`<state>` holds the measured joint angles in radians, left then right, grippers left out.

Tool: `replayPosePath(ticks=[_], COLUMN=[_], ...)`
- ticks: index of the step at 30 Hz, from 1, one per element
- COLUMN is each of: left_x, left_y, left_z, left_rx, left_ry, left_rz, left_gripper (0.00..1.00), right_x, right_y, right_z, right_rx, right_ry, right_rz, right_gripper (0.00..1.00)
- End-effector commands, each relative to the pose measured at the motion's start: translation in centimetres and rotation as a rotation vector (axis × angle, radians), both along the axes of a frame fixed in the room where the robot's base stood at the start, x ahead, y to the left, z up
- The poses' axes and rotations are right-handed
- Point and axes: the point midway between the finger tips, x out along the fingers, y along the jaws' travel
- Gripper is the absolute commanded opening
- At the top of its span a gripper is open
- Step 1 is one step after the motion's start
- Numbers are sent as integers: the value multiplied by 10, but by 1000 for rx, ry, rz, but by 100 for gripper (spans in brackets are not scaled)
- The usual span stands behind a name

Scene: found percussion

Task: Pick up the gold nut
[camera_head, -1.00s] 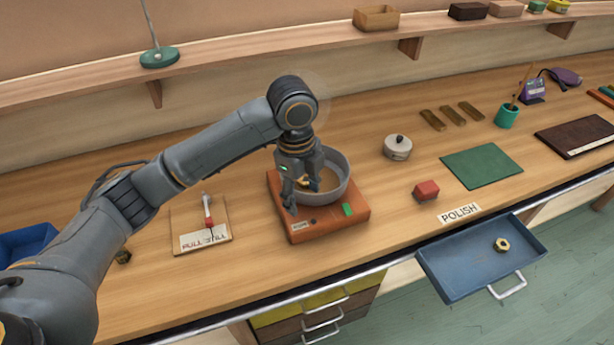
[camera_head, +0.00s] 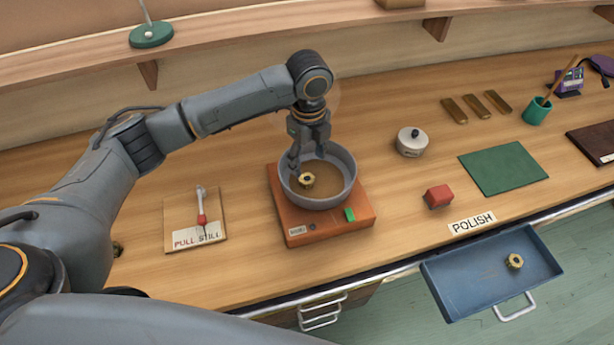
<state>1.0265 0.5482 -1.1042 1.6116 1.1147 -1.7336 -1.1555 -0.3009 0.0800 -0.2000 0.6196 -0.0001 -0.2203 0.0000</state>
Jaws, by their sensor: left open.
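One gold nut (camera_head: 307,180) lies in the grey round pan (camera_head: 318,203), towards its left side. The pan sits on an orange-brown base (camera_head: 297,234) with a green button. Another gold nut (camera_head: 514,261) lies in the open blue drawer (camera_head: 466,293) at the lower right. My left gripper (camera_head: 308,163) points down over the back left of the pan, just behind and above the nut there. Its fingers are apart; I cannot tell whether one touches the nut. My right gripper is out of view.
A red block (camera_head: 438,197), a lidded pot (camera_head: 412,142) and a green mat (camera_head: 503,168) lie right of the pan. A small board with a red-handled lever (camera_head: 201,207) lies left of it. A dark gold object (camera_head: 117,250) is partly hidden behind my arm.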

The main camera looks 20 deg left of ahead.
Motion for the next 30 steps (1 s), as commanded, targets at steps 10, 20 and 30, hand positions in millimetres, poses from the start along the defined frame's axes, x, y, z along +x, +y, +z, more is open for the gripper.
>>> replayPosePath(ticks=[10,20,30], left_x=[-5,-4,-4], left_y=[3,4,3], left_z=[-31,-63,-63], left_rx=[2,1,1], left_ry=[4,-2,-2], left_rz=[0,-2,-2], left_gripper=[60,60,21], right_x=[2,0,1], right_y=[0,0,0], right_z=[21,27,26], right_rx=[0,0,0], right_ry=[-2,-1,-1], right_rz=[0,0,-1], right_gripper=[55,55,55])
